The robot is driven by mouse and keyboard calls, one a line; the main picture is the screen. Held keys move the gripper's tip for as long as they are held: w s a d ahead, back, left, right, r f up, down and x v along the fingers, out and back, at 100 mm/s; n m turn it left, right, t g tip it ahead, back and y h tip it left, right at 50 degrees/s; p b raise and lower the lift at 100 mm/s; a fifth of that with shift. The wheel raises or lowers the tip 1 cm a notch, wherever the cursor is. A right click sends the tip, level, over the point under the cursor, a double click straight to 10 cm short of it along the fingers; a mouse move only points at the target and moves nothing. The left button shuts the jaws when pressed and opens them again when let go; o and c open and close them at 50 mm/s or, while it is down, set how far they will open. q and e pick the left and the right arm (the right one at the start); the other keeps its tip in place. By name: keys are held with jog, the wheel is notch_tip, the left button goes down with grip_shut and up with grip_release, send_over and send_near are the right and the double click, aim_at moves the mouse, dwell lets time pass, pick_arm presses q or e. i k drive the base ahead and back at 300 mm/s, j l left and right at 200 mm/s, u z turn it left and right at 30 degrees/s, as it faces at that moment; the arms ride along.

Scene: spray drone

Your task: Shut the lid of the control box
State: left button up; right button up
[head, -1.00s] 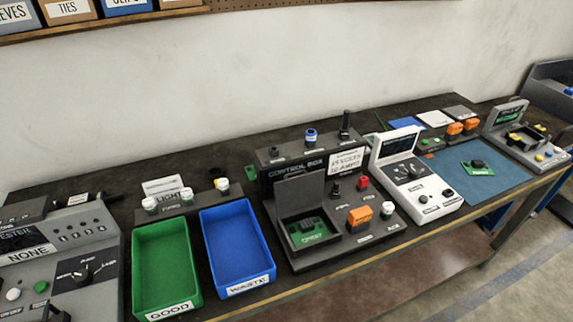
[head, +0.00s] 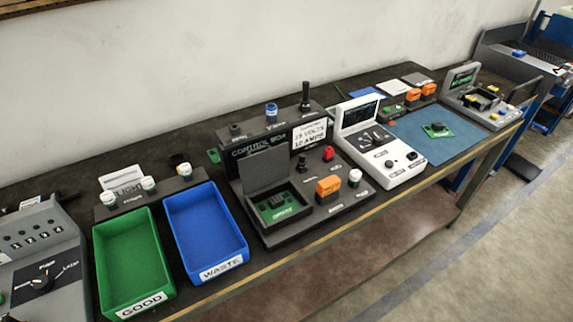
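The control box (head: 300,222) is a dark grey unit on the bench, with a label panel standing behind it. Its lid (head: 262,172) stands open and upright at the back of a square recess. A green circuit board (head: 281,204) lies in the recess. An orange block (head: 328,188), a red part, a black part and a white-capped part sit on the unit to the right of the recess. Neither of my grippers is in view.
A green GOOD tray (head: 110,262) and a blue WASTE tray (head: 240,237) stand left of the control box. A white meter (head: 403,175) stands close on its right, then a blue mat (head: 455,152). The bench's front edge runs just before the box.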

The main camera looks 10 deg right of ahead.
aim_at(259, 170)
jog(key=l+u, duration=0.4)
jog(key=i+l+u, duration=0.1)
jog(key=l+u, duration=0.65)
jog(key=k+j, duration=0.05)
jog(key=j, duration=0.05)
